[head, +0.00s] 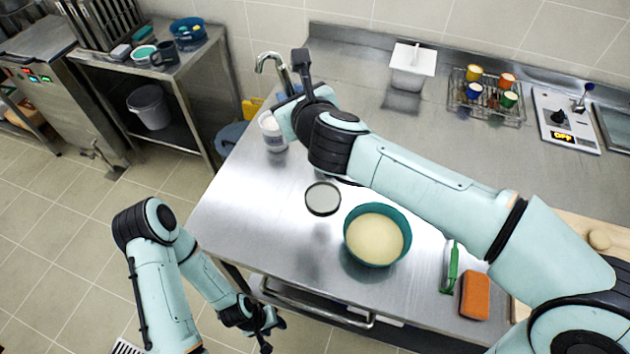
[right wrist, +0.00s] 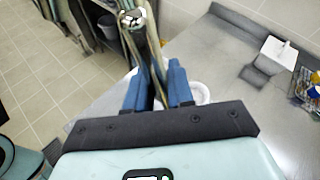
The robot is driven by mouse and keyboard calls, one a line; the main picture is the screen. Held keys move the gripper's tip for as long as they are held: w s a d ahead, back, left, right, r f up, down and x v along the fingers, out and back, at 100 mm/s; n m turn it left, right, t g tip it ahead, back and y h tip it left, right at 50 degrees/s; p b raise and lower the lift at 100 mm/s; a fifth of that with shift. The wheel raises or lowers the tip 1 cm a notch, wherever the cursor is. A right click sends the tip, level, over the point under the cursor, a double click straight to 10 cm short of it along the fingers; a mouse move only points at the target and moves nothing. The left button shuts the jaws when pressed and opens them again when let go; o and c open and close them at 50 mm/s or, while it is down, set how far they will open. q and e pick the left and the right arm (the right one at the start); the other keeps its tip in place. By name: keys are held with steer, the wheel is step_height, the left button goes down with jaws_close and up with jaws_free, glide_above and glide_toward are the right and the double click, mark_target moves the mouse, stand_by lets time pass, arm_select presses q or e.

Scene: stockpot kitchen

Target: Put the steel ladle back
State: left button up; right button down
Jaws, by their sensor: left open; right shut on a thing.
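My right gripper (right wrist: 160,90) shows its blue fingers in the right wrist view, shut on a long thin steel shaft (right wrist: 155,48), which looks like the steel ladle's handle. In the head view a hooked steel piece (head: 282,68) shows beside this gripper, over the counter's far left corner; I cannot tell for sure that it is the ladle. My right arm hides part of the counter. My left gripper (head: 268,334) is open and empty, low in front of the counter.
On the steel counter (head: 240,215) are a teal bowl of pale contents (head: 375,238), a round grey disc (head: 322,198), a white jar (head: 272,133), an orange block (head: 474,295) and a green-handled tool (head: 453,266). A cup rack (head: 488,105) and a scale (head: 567,122) stand at the back right.

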steer(key=shift+w+f, duration=0.1)
arm_select(q)
steer(key=s+f+g+b, duration=0.1)
steer(key=s+f+b, duration=0.7)
steer(key=f+b, duration=0.3)
steer(key=shift+f, duration=1.3)
arm_select(e)
step_height(320, 180, down, 20)
steer(key=shift+r, duration=0.2)
steer(key=shift+f+b, duration=0.15)
steer(key=shift+b, duration=0.25)
steer(key=c, duration=1)
jaws_free()
steer(key=shift+c, duration=0.2)
arm_select(q)
steer(key=shift+s, duration=0.1)
arm_select(e)
steer(key=shift+o, duration=0.3)
